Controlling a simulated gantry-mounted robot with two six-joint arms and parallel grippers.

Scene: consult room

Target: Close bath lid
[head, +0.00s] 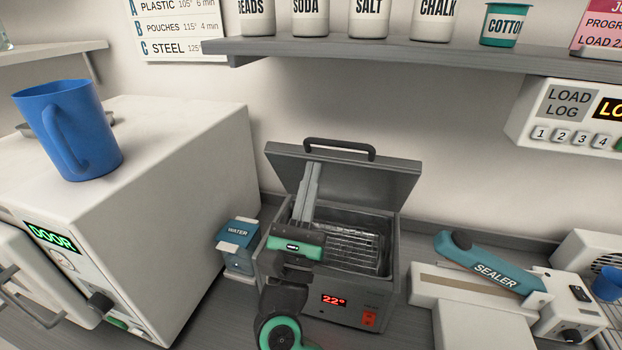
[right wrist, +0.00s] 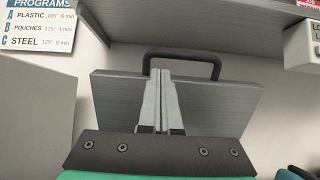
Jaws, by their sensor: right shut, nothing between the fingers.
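The bath (head: 372,312) is a grey box with a red 22° display, on the counter at the centre of the head view. Its lid (head: 385,178) stands open, tilted up at the back, with a dark handle (head: 340,146) on its top edge. A wire basket (head: 352,248) shows inside. My right gripper (head: 314,168) is shut and empty, its fingers pointing up in front of the lid's inner face. My left gripper is not in view.
A white autoclave (head: 190,150) with a blue jug (head: 75,130) on top stands left. A water carton (head: 237,245) sits between it and the bath. A sealer (head: 490,265) stands right. A shelf (head: 400,52) with several pots hangs above the lid.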

